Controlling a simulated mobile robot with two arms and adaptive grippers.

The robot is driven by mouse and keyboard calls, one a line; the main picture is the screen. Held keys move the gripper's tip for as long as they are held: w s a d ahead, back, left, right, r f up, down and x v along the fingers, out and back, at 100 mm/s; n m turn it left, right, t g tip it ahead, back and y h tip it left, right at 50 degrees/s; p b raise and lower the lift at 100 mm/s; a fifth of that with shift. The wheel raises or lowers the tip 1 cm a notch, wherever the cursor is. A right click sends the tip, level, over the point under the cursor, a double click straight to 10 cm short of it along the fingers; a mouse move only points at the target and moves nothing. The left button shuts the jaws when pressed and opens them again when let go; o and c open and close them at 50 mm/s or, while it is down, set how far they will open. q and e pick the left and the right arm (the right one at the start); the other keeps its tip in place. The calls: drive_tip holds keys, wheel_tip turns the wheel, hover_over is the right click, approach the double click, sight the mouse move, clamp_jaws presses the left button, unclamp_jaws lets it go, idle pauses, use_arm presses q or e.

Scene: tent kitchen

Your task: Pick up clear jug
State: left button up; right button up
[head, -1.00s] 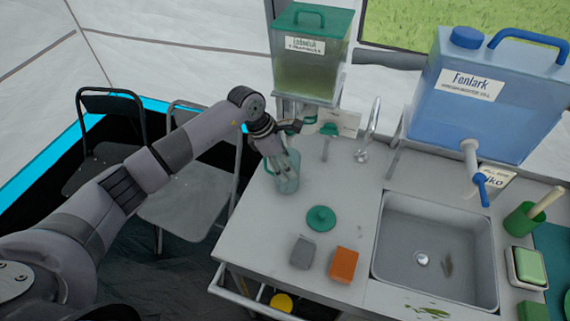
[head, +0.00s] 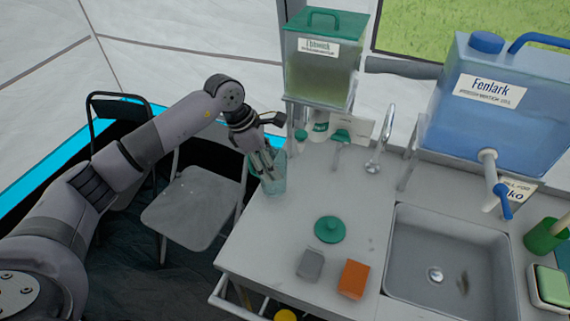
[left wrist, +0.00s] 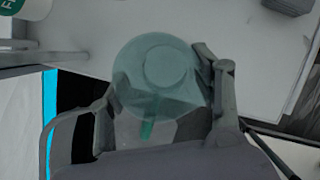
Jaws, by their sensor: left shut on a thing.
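The clear jug (head: 277,181) is see-through with a faint teal tint. It is at the left edge of the grey counter in the head view, near the dispenser stand. My left gripper (head: 266,170) is shut on the jug, coming from the left and above. In the left wrist view the jug (left wrist: 158,72) shows as a round teal shape between the fingers of my left gripper (left wrist: 160,95). I cannot tell whether the jug's base touches the counter. My right gripper is not in view.
A green dispenser (head: 322,65) stands behind the jug. A green lid (head: 330,229), a grey block (head: 310,264) and an orange block (head: 353,279) lie on the counter (head: 270,240). The sink (head: 445,250) and blue water tank (head: 495,100) are right. A chair (head: 195,205) stands left.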

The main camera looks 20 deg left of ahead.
use_arm(q)
drive_tip(key=s+a+b, duration=0.4)
drive_tip(key=s+a, duration=0.1)
drive_tip(key=a, duration=0.5)
drive_tip(key=shift+a, duration=0.3)
drive_tip(key=shift+s+a, duration=0.1)
drive_tip(key=shift+r, duration=0.1)
idle(1.2)
